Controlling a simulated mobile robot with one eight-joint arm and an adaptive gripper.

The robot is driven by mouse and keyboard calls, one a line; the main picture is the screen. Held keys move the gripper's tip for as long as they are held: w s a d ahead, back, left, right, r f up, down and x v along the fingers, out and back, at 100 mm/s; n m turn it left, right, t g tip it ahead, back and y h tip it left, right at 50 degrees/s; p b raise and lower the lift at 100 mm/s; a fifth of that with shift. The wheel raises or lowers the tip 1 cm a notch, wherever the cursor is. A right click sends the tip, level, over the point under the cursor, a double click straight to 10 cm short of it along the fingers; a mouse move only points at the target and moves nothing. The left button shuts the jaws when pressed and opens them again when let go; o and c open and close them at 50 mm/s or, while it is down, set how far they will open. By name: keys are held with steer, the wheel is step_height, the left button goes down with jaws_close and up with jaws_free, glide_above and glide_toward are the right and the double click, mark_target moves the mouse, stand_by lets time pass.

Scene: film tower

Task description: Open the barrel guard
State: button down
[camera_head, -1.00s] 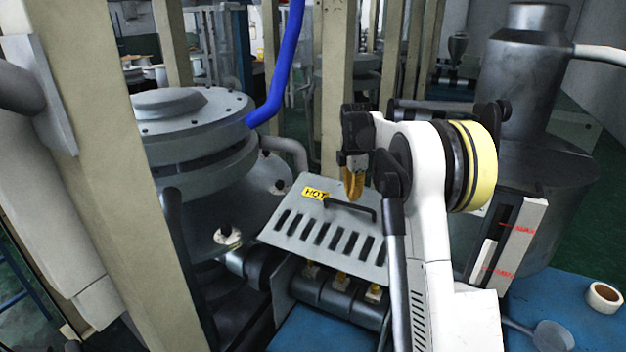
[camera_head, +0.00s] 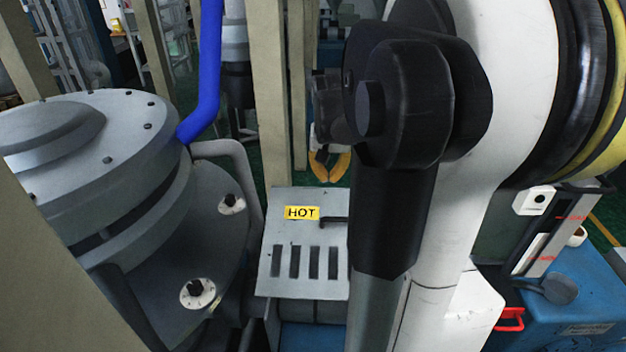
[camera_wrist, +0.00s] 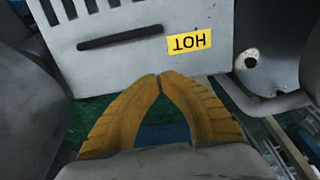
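The barrel guard (camera_head: 268,250) is a light grey slotted plate with a yellow HOT label (camera_head: 302,213). It lies over grey cylindrical parts, and my arm hides its right side. Its dark bar handle (camera_head: 333,220) is partly hidden there. The guard (camera_wrist: 90,14) shows upside down at the top of the wrist view, with the whole handle (camera_wrist: 120,37) and the label (camera_wrist: 190,42). My gripper (camera_head: 328,180) is beyond the guard's far edge in the head view. Its orange fingers (camera_wrist: 160,76) meet at the tips with nothing between them, apart from the handle.
A large grey flanged vessel (camera_head: 95,150) stands left of the guard, with a blue hose (camera_head: 205,75) above it. Beige posts (camera_head: 268,100) stand behind. A blue surface (camera_head: 575,310) lies at right, with a round grey scoop-like item (camera_head: 560,288) on it.

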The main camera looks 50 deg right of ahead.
mark_target(326, 250)
steer(key=b+x, duration=0.1)
steer(key=x, duration=0.6)
steer(key=shift+w+d+f+b, duration=0.1)
steer(key=shift+f+b, duration=0.2)
steer(key=shift+s+a+f, duration=0.75)
steer(key=shift+a+f, duration=0.2)
steer(key=shift+f, duration=0.05)
steer(key=shift+s+a+f, duration=0.1)
steer(key=shift+s+a, duration=0.1)
steer(key=shift+a, duration=0.1)
steer(key=shift+f, duration=0.15)
steer(key=shift+a, duration=0.1)
steer(key=shift+s+a+f+b, duration=0.15)
steer(key=shift+f+b, duration=0.05)
steer(key=shift+b, duration=0.2)
steer(key=s+a+f+b, duration=0.1)
steer(key=a+f, duration=0.1)
steer(key=s+a+f+t+h+b, duration=0.1)
steer(key=s+a+f+b, duration=0.1)
steer(key=s+a+f+t+h+b, duration=0.1)
steer(key=s+a+f+b, duration=0.1)
steer(key=shift+s+a+f, duration=0.15)
steer(key=shift+a+f, duration=0.1)
steer(key=shift+f, duration=0.05)
steer(key=shift+r, duration=0.1)
